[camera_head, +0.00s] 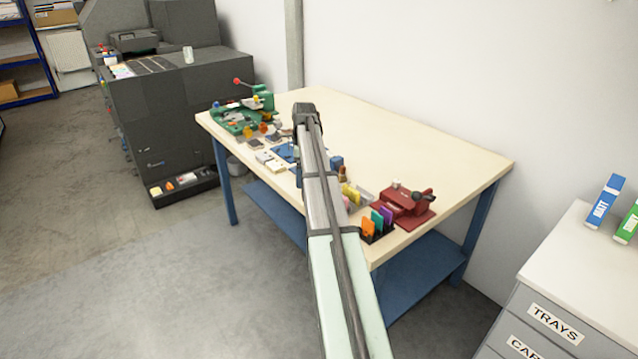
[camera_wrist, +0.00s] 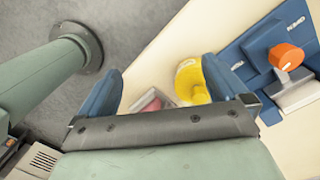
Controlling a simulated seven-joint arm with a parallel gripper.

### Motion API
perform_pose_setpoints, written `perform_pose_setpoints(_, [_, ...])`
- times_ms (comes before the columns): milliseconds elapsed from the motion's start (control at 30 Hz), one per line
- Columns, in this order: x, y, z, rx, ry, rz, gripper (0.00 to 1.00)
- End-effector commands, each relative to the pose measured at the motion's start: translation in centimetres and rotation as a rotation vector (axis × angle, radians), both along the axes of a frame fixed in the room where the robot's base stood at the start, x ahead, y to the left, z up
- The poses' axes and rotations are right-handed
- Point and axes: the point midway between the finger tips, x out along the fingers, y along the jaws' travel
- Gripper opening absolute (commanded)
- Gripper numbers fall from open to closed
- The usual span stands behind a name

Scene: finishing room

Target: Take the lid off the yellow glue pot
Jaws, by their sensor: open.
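The yellow glue pot (camera_wrist: 187,72) shows in the wrist view as a small round yellow shape on the pale table top. Its lower part is partly covered by my right finger. I cannot make out where its lid begins. My gripper (camera_wrist: 161,68) is open, with one blue finger on each side. The pot appears between the fingers, much nearer the right one, and I cannot tell whether they touch. Nothing is visibly held. In the head view my arm reaches over the table, and I cannot make out the fingers or identify the pot there.
A pink thing (camera_wrist: 150,101) lies left of the pot. A blue device with an orange knob (camera_wrist: 286,56) stands to the right. The table (camera_head: 430,155) has a crowded front edge, with a red device (camera_head: 404,205) at the right and a green one (camera_head: 240,118) at the left. Its back is clear.

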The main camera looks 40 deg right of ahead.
Motion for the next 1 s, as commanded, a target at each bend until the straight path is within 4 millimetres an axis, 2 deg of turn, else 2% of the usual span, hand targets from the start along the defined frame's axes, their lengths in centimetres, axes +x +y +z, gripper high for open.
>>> perform_pose_setpoints(33, [0.9,-2.0,2.2,-0.018,-0.001,-0.031,1.0])
perform_pose_setpoints(200, [1.1,-6.3,7.1,-0.068,0.008,-0.116,1.0])
perform_pose_setpoints(300, [0.9,-7.5,8.7,-0.084,0.012,-0.143,1.0])
perform_pose_setpoints(400, [0.8,-8.0,9.1,-0.091,0.015,-0.155,1.0])
perform_pose_setpoints(567, [0.6,-8.0,8.0,-0.092,0.016,-0.157,1.0])
perform_pose_setpoints(1000, [0.6,-7.9,1.2,-0.091,0.016,-0.155,1.0])
